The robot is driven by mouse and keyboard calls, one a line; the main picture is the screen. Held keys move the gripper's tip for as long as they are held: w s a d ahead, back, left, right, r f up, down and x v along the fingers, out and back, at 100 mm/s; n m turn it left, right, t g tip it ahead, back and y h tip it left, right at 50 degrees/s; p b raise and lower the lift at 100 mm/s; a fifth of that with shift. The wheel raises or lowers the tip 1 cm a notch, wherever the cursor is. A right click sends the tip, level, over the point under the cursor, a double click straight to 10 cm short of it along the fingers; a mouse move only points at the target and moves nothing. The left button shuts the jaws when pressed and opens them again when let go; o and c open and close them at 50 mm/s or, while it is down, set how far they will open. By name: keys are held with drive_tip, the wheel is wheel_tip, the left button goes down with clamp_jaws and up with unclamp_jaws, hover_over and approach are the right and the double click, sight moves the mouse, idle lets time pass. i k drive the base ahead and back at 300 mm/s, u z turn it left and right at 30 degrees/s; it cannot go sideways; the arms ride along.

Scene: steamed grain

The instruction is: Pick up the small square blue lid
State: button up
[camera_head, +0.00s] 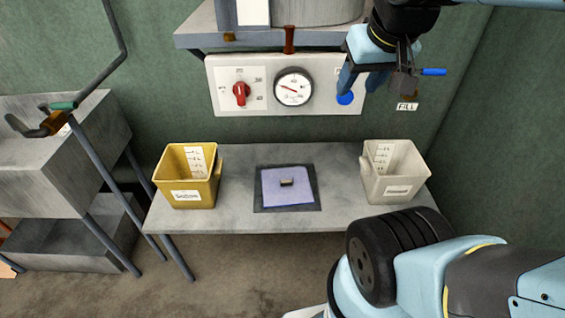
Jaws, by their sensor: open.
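The square blue lid (272,194) lies flat on a dark square plate or frame (317,203) in the middle of the grey table. A small dark handle with a pale top (287,183) stands up at the lid's centre. My gripper (375,87) is open and empty at the upper right, in front of the right end of the control panel. It is well above the table, up and to the right of the lid, and touches nothing that I can make out.
A yellow bin (187,190) stands left of the lid and a pale bin (393,185) stands right. The white panel (262,106) carries a red knob (241,93), a gauge (293,87) and a blue button (345,99). A grey sink (40,165) is at left. The table (233,215) is otherwise clear.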

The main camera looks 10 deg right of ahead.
sight(288, 186)
drive_tip(key=u, duration=0.55)
drive_tip(key=k, duration=1.8)
drive_tip(key=z, duration=0.8)
drive_tip(key=i, duration=1.05)
drive_tip(key=u, duration=0.05)
